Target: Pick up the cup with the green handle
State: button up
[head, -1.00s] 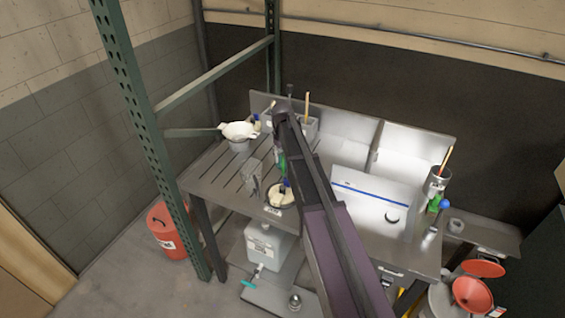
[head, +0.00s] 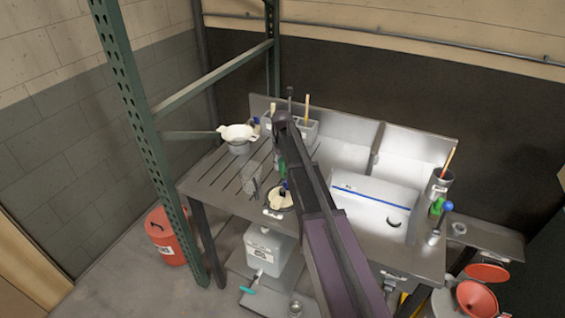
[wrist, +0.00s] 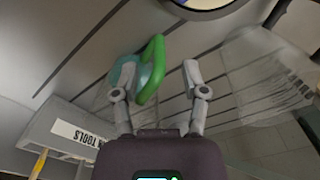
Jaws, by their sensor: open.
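The green handle (wrist: 151,70) shows as a loop in the wrist view, between my two fingers and close to the left one. A pale teal-tinted part, perhaps the cup's wall, shows beside it, partly hidden by the left finger. My gripper (wrist: 160,72) is open, its fingers spread either side of the handle; contact cannot be told. In the head view my arm comes down over the slatted drainboard (head: 213,163) and hides most of the cup and fingers.
A clear cup (wrist: 265,75) stands close right of my fingers, also in the head view (head: 251,179). A grey box labelled TOOLS (wrist: 75,130) is at left. A round pot (head: 279,199), white strainer (head: 238,133) and sink (head: 375,205) surround the arm.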

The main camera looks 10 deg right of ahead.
jog(key=shift+f+b, duration=2)
jog(key=shift+f, duration=0.25)
grip_shut()
